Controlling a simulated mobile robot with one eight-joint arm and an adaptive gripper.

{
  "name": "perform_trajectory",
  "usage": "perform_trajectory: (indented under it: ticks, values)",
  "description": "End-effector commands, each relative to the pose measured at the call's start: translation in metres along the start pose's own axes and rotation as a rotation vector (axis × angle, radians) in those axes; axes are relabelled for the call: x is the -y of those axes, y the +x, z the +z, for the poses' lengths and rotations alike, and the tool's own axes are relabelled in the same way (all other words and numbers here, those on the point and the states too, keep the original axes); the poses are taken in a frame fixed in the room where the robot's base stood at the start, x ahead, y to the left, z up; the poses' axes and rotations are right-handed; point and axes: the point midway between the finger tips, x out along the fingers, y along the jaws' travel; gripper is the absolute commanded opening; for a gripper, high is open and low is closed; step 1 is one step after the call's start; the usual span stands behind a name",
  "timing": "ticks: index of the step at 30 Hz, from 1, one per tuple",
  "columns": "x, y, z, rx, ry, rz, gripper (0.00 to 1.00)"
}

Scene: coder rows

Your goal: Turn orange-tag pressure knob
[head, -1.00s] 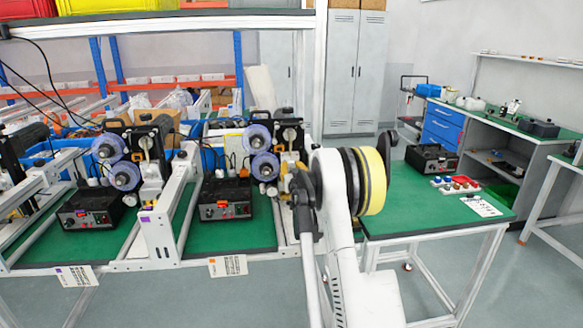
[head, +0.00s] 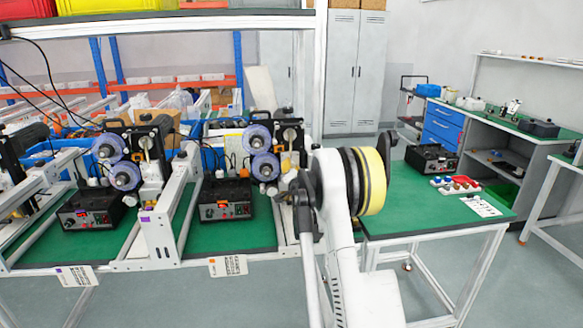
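The orange-tag station is the right one of the two coder stations on the green bench. Above the box are two purple-rimmed rollers (head: 265,167). I cannot make out the pressure knob for certain; my arm covers part of this station's right side. My gripper (head: 297,187) is a small dark shape, seen side-on beside the right end of the rollers. Its fingers are too small and overlapped to read, and contact cannot be told.
A similar station with a purple-marked card (head: 76,276) and its own control box (head: 90,210) stands to the left. White frame posts (head: 160,215) divide the bench. A green side table (head: 410,205) at right holds a black box and small coloured parts.

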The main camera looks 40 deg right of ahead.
Motion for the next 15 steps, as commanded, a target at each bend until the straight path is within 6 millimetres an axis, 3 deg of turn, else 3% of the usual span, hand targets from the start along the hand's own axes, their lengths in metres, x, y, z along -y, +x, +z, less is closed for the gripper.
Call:
perform_trajectory:
  ticks: [15]
  values:
    - [0.0002, 0.0, 0.0002, 0.0, 0.156, 0.0, 0.0]
